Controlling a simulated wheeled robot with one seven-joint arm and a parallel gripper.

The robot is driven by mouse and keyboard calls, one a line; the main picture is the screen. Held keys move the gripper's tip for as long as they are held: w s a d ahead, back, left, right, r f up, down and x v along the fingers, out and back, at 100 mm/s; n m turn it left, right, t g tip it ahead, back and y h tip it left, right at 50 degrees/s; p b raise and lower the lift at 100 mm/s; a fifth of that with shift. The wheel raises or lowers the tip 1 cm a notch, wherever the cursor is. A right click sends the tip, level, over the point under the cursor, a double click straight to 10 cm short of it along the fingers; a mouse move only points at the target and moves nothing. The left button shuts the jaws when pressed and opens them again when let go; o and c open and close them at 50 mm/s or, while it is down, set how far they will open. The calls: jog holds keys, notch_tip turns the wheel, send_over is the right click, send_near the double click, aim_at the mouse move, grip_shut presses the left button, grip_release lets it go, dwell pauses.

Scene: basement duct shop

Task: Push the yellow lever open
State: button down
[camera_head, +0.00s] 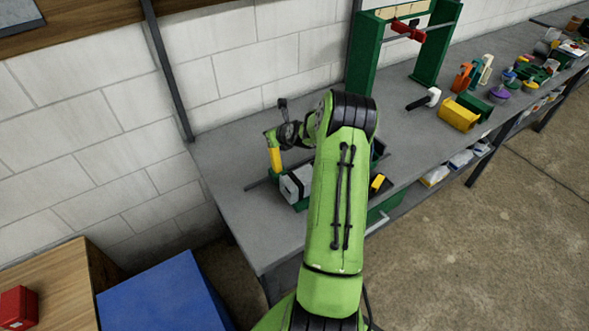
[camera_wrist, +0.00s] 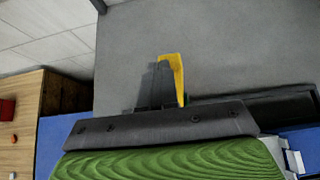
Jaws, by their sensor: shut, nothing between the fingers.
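The yellow lever (camera_head: 275,158) stands roughly upright at the left side of a small green and white-grey device (camera_head: 297,184) on the bench. The green end of my wrist shows just above the lever in the head view; the fingers cannot be made out there. In the wrist view, the yellow lever (camera_wrist: 179,76) stands directly to the right of the dark fingers of my gripper (camera_wrist: 157,70). The fingers are together with nothing between them. They look very close to the lever; I cannot tell whether they touch. My arm hides part of the device.
The grey bench (camera_head: 235,160) runs along a block wall. A black and yellow item (camera_head: 379,183) lies right of my arm. A green frame (camera_head: 433,45), a yellow bin (camera_head: 459,114) and several small tools stand further right. A blue box (camera_head: 160,297) is at the lower left.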

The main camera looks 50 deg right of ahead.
jog(key=shift+w+d+f, duration=0.1)
jog(key=shift+w+d, duration=0.15)
jog(key=shift+w, duration=0.75)
jog(key=shift+r, duration=0.2)
